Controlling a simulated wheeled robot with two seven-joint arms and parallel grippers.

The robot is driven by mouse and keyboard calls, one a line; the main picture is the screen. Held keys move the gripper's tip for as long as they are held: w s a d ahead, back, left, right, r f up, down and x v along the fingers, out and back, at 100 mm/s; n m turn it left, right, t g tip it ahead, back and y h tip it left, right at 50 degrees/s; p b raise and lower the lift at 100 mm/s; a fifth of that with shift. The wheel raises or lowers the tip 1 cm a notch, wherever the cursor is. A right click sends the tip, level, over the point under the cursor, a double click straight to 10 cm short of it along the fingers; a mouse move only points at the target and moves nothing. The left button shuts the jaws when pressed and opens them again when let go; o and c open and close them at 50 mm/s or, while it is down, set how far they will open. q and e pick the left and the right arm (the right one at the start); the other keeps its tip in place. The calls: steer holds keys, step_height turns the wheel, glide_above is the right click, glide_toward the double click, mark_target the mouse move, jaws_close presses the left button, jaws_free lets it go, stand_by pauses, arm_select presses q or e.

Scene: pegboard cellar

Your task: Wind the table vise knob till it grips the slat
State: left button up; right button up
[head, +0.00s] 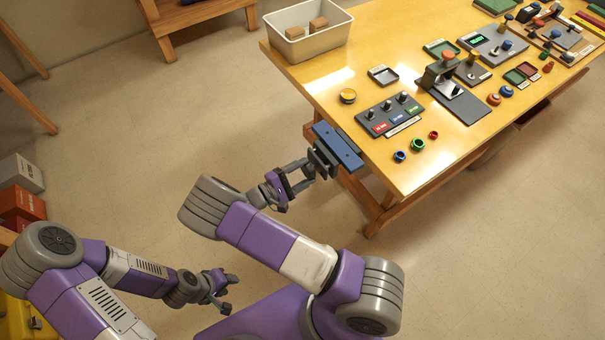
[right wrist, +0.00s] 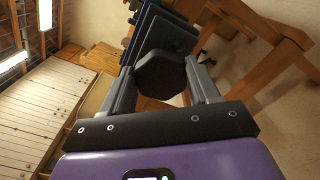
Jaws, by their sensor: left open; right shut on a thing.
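The blue table vise (head: 338,146) is fixed at the near left edge of the wooden table. Its dark, many-sided knob (right wrist: 160,74) faces my right gripper (head: 308,170). The right gripper is shut on the knob, with one finger on each side of it in the right wrist view. Dark and blue jaw plates (right wrist: 168,32) show behind the knob. I cannot make out the slat as a separate piece among these plates. My left gripper (head: 222,289) is open and empty, low over the floor and away from the table.
The wooden table (head: 437,160) holds a switch panel (head: 390,115), a yellow round knob (head: 347,96), small coloured rings and a white bin (head: 305,45) with brown blocks. Boxes (head: 20,205) stand at the far left. The floor between is clear.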

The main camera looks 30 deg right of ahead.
steer(key=m, duration=0.1)
steer(key=m+b, duration=0.1)
steer(key=m, duration=0.2)
steer(key=shift+f+m+b, duration=0.25)
steer(key=shift+m+b, duration=0.05)
steer(key=shift+b, duration=0.05)
steer(key=m+b, duration=0.1)
steer(key=m, duration=0.2)
steer(key=shift+f+m, duration=0.1)
steer(key=shift+m, duration=0.3)
steer(key=m+b, duration=0.2)
steer(key=m, duration=0.2)
steer(key=shift+f, duration=0.1)
steer(key=shift+m+b, duration=0.85)
steer(key=shift+m, duration=0.75)
steer(key=o, duration=1.1)
steer(key=shift+c, duration=0.2)
